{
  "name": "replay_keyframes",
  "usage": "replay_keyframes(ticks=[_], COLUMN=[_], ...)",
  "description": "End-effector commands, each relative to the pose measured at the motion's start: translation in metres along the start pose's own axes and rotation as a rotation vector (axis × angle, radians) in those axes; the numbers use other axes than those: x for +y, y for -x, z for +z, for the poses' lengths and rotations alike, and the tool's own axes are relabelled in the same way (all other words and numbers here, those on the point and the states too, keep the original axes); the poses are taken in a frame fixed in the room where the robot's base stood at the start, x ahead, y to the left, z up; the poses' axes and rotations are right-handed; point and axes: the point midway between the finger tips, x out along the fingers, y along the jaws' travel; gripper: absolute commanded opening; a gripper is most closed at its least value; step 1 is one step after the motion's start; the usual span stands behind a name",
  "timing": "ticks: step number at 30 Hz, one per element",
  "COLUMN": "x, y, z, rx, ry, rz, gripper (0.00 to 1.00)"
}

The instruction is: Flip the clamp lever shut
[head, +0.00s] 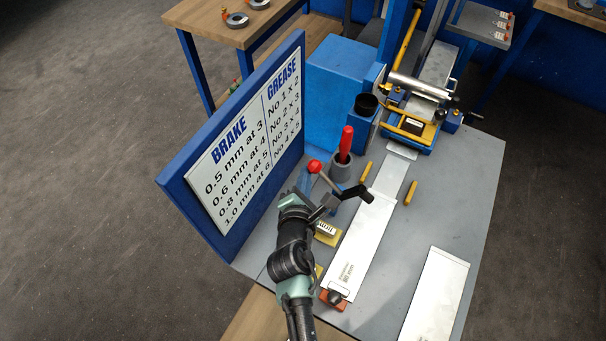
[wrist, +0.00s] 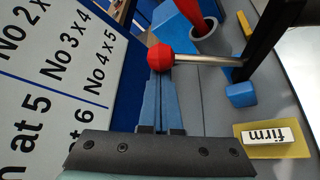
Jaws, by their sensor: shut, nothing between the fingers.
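The clamp lever is a thin metal rod with a red ball knob (head: 314,166); in the wrist view the knob (wrist: 160,57) is left of centre. The rod (wrist: 205,60) runs right from the knob to a black clamp arm (wrist: 265,45). In the head view this black arm (head: 355,192) reaches over the flat metal strip (head: 362,235). My gripper (wrist: 162,78) has its blue fingers shut and empty, tips right at the knob; I cannot tell whether they touch it. In the head view my gripper (head: 304,184) is just below the knob, its fingers partly hidden.
A blue-framed sign (head: 235,150) stands close on the left. A grey cup (head: 341,171) holding a red-handled tool (head: 346,140) stands behind the lever. A yellow label plate (wrist: 275,141) lies right of my gripper. A second metal plate (head: 435,295) lies at the right.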

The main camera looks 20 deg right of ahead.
Motion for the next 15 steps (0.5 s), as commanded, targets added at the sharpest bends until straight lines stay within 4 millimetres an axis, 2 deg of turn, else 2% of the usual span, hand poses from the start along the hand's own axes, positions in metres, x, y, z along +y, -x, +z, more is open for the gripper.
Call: replay_keyframes(ticks=[8,15], x=[-0.001,-0.005], y=[0.004,0.013], z=[0.009,0.024], rx=[-0.003,-0.004], ry=[-0.071,-0.222], rz=[0.04,0.129], gripper=[0.0,0.0])
